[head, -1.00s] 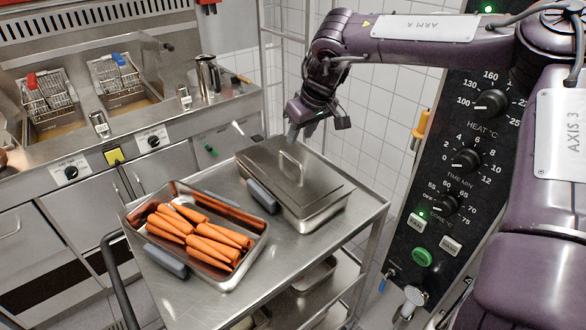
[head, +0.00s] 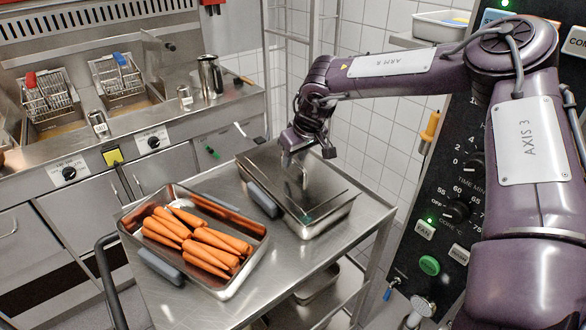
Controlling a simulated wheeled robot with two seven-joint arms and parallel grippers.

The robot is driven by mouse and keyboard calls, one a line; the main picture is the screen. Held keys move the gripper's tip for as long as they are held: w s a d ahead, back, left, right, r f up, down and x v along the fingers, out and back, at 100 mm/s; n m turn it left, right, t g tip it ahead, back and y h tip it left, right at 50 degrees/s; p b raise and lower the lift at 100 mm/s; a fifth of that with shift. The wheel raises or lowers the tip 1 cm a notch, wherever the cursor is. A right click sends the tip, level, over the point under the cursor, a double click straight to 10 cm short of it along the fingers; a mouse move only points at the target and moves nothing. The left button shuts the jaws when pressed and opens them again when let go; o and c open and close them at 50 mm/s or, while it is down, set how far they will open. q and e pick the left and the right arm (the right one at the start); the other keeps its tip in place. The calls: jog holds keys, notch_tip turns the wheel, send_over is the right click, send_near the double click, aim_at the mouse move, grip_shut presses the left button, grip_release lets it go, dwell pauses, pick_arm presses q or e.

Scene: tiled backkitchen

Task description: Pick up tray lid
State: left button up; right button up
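The tray lid (head: 262,165) is a flat steel lid with an upright loop handle (head: 304,177). It lies on a deep steel tray (head: 322,222) at the back right of the steel cart. My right gripper (head: 292,160) points down over the lid, with its fingertips close to the handle. I cannot tell whether it touches the handle, nor whether the fingers are apart, as they show small and dark. My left gripper is out of view.
An open steel tray (head: 262,245) of carrots (head: 190,238) stands on the cart (head: 215,182), left of the lidded tray. A fryer with two baskets (head: 48,92) stands at the left. An oven control panel (head: 455,215) is at the right. A tiled wall (head: 375,130) is behind.

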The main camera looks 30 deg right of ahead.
jog(key=shift+w+f, duration=0.2)
jog(key=shift+f, duration=0.3)
jog(key=shift+s+r, duration=0.1)
grip_shut()
